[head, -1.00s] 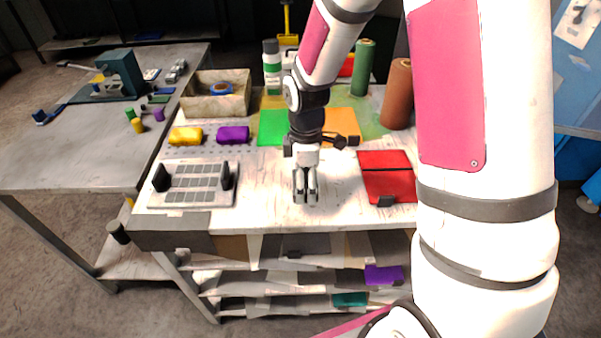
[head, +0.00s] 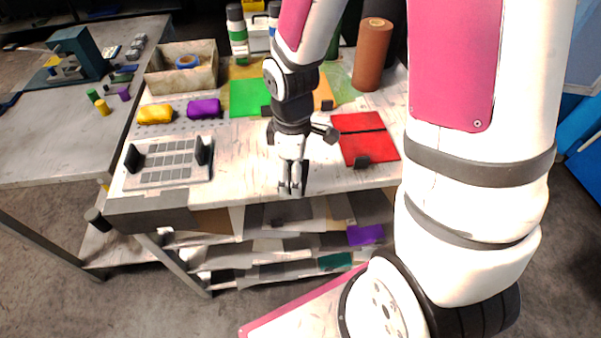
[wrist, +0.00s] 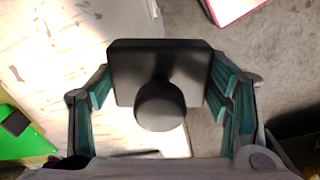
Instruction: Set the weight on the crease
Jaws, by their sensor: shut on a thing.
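My gripper (head: 292,188) is shut on a black square weight with a round knob (wrist: 158,75). In the wrist view the weight sits between the teal-padded fingers (wrist: 165,100), knob towards the camera; in the head view I cannot make it out clearly. The gripper is at the bench's front edge, left of the red sheet and apart from it. The red sheet (head: 352,123) lies on the bench; a dark crease line (head: 361,131) crosses it from left to right. A small black block (head: 362,161) is at the sheet's front edge.
The bench top (head: 235,165) is bare around the gripper. A grey gridded plate (head: 165,172) with black uprights lies left. Behind are yellow (head: 155,114) and purple (head: 204,108) blocks, a green sheet (head: 247,96), an open box (head: 165,80) and a brown roll (head: 373,55).

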